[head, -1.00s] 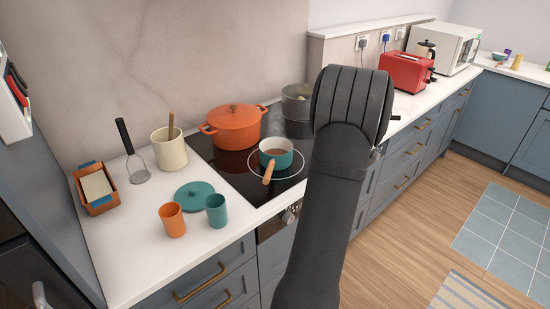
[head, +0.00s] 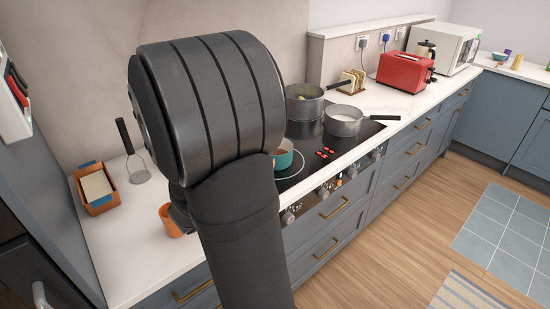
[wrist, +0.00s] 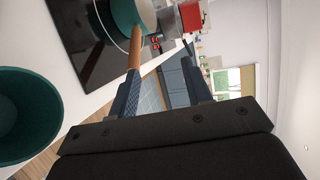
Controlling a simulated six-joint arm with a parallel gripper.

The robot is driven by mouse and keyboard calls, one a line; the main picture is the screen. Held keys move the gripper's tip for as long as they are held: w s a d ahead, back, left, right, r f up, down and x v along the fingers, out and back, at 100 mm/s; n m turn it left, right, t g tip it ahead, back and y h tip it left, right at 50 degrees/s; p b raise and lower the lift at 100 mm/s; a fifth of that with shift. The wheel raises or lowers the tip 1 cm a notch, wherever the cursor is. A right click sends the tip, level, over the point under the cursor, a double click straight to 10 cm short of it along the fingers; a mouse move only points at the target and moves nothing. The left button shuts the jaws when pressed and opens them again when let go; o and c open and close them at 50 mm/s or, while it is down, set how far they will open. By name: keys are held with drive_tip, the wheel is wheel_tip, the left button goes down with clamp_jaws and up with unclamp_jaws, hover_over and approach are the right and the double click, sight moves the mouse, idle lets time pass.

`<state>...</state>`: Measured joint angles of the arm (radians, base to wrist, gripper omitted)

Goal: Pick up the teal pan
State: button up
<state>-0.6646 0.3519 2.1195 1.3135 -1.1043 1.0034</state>
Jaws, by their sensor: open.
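The teal pan (head: 284,156) stands on the black hob, mostly hidden behind my arm in the head view. In the wrist view the teal pan (wrist: 133,14) is at the top, and its wooden handle (wrist: 134,50) points towards my gripper. My gripper (wrist: 160,62) is open and empty. The handle's end lines up with the tip of the left finger in that view; I cannot tell whether they touch. In the head view my gripper is largely hidden behind my arm.
An orange cup (head: 170,218) shows partly beside my arm. Two grey pots, one being a saucepan (head: 343,120), stand on the hob. A red toaster (head: 404,72) is further right.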

drive_tip(key=s+d+f+t+y, duration=0.1)
drive_tip(key=s+f+y, duration=0.1)
drive_tip(key=s+f, duration=0.3)
drive_tip(key=shift+n, duration=0.3)
drive_tip(key=x, duration=1.2)
drive_tip(key=shift+d+r, duration=0.1)
drive_tip(key=shift+d, duration=0.15)
drive_tip(key=x, duration=0.5)
drive_tip(key=shift+a, duration=0.2)
drive_tip(key=shift+c, duration=0.5)
clamp_jaws()
